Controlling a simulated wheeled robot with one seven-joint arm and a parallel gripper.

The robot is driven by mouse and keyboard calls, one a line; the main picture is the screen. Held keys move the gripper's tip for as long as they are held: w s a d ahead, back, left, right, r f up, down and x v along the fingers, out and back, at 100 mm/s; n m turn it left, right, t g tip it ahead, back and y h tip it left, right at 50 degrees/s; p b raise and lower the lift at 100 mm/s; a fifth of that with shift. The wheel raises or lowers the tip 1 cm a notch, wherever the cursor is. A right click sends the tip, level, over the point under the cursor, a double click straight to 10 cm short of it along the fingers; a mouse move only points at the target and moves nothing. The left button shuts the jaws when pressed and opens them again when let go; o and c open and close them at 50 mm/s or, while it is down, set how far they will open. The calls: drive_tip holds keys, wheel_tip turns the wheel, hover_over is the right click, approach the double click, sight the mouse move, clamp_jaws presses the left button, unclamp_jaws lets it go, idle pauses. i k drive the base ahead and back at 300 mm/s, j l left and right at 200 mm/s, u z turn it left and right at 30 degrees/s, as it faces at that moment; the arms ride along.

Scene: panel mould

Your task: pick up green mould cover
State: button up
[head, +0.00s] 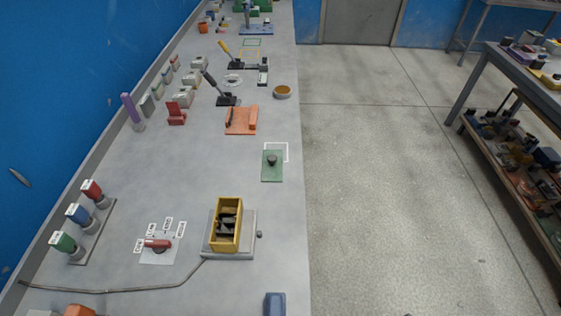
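A flat green plate (272,174) with a dark round knob on top lies on the grey bench, near its right edge; it looks like the green mould cover. It lies partly over a white outlined rectangle (287,150) marked on the bench. An open yellow mould box (226,245) with dark parts inside stands on a grey base, nearer and to the left of the plate. My gripper is not in view.
The grey bench (190,190) runs along the blue wall. A red-handled selector (157,243), several coloured switches, black levers and an orange tray (241,122) stand on it. A blue object (275,304) sits at the front edge. Open floor lies right; a loaded shelf (515,140) stands beyond.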

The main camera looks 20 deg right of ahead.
sight(272, 171)
drive_tip(key=i+l+u, duration=0.15)
drive_tip(key=u, duration=0.25)
drive_tip(key=i+l+u, duration=0.1)
drive_tip(key=l+u, duration=0.25)
drive_tip(key=i+l+u, duration=0.1)
drive_tip(key=l+u, duration=0.65)
